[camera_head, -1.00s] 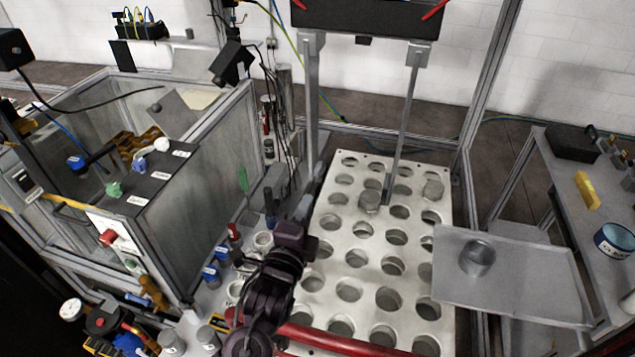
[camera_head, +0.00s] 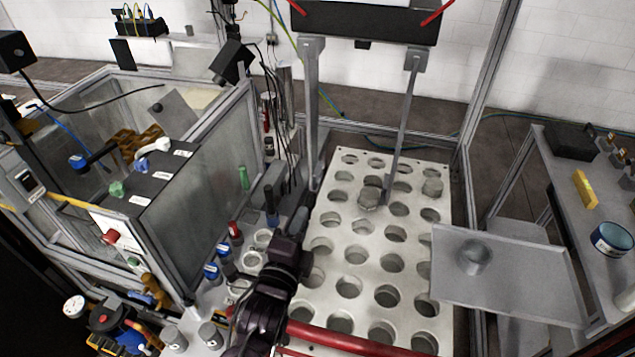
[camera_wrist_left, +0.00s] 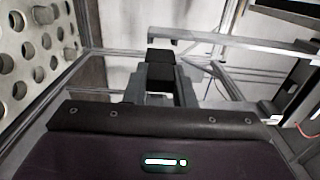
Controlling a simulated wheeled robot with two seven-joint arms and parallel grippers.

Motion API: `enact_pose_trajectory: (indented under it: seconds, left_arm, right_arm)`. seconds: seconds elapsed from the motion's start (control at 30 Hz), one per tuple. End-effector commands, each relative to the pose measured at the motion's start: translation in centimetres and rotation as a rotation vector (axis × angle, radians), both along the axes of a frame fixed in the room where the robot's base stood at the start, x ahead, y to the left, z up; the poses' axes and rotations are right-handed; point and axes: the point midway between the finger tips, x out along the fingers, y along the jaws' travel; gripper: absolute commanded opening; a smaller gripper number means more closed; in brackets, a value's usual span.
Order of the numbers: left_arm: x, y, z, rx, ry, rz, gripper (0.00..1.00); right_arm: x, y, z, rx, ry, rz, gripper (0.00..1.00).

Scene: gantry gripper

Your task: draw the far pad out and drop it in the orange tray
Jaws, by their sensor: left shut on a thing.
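My left gripper (camera_head: 298,218) is low beside the left metal finger (camera_head: 311,120) of the gantry gripper, near the left edge of the holed plate. Its tips are small and partly hidden by my wrist in the head view. In the left wrist view my left gripper (camera_wrist_left: 160,88) is shut on a black block-like pad (camera_wrist_left: 160,76). A pale metal bar passes just behind the pad; I cannot tell whether they touch. I cannot clearly make out an orange tray; an orange-brown ribbed object (camera_head: 135,142) lies inside the left enclosure. My right gripper is not in view.
The white holed plate (camera_head: 330,222) fills the middle, with several grey cylinders in or on it. A grey tray (camera_head: 520,285) with a metal cup stands at right. A red hose (camera_head: 340,341) crosses the front. Small bottles crowd the bench left of my wrist.

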Motion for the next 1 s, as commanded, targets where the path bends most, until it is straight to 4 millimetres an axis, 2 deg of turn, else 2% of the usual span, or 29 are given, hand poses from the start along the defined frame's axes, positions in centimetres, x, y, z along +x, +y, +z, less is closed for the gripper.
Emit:
enact_pose_trajectory:
  seconds: [0.1,0.6,1.0]
  left_arm:
    - [-1.2,0.4,0.3,0.000,0.002,-0.001,0.03]
    - [-5.8,1.8,0.2,0.000,0.001,-0.001,0.03]
    - [-6.2,2.1,-0.1,-0.001,0.000,0.002,0.03]
  right_arm:
    - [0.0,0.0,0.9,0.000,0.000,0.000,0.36]
    - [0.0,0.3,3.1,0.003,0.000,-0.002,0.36]
    - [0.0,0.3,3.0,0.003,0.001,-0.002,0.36]
